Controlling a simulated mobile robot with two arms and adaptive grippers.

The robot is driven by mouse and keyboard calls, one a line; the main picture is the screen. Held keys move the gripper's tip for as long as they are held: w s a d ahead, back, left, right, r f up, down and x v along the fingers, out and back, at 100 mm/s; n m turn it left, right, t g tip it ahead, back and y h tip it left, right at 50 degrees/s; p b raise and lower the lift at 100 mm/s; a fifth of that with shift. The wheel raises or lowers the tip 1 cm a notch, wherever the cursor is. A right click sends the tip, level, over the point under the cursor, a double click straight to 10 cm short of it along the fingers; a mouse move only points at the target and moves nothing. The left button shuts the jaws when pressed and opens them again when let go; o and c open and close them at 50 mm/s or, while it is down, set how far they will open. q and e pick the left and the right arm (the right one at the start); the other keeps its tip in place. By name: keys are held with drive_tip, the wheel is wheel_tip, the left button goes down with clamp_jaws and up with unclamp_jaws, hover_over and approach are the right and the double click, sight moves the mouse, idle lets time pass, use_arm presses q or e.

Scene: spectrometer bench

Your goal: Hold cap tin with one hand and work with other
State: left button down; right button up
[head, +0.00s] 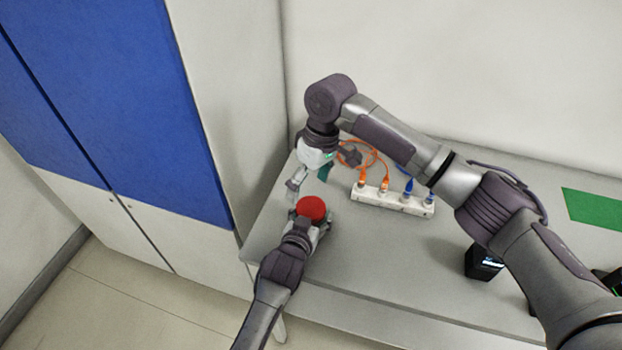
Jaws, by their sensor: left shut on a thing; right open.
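A round red-topped tin, which looks like the cap tin (312,207), is over the left part of the bench. My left gripper (318,226) is shut on it from the front. The tin's lower part is hidden by the gripper and the red top. My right gripper (309,182) is open just above and behind the red top in the picture, with its fingers spread and pointing down. It appears empty and apart from the tin.
A white power strip (392,199) with orange and blue plugs lies right of the grippers, an orange cable (365,152) looping behind. A black device (483,262) and a green mat (592,208) are further right. A blue-doored cabinet (115,100) stands left. The bench's (390,265) front middle is clear.

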sight(311, 207)
drive_tip(key=n, duration=0.5)
drive_tip(key=shift+r, duration=0.2)
drive_tip(key=n+h, duration=0.1)
drive_tip(key=n, duration=0.6)
drive_tip(key=shift+r, duration=0.2)
drive_tip(key=n, duration=0.4)
drive_tip(key=shift+d+r+n+t+h, duration=0.1)
drive_tip(key=shift+d+n+t+h, duration=0.05)
drive_tip(key=shift+n+t+h, duration=0.2)
drive_tip(key=n, duration=0.6)
drive_tip(key=shift+d+r+h, duration=0.1)
drive_tip(key=shift+r+h, duration=0.05)
drive_tip(key=shift+h, duration=0.1)
drive_tip(key=shift+f, duration=4.05)
drive_tip(key=c, duration=1.2)
drive_tip(key=m, duration=0.6)
drive_tip(key=shift+m, duration=0.35)
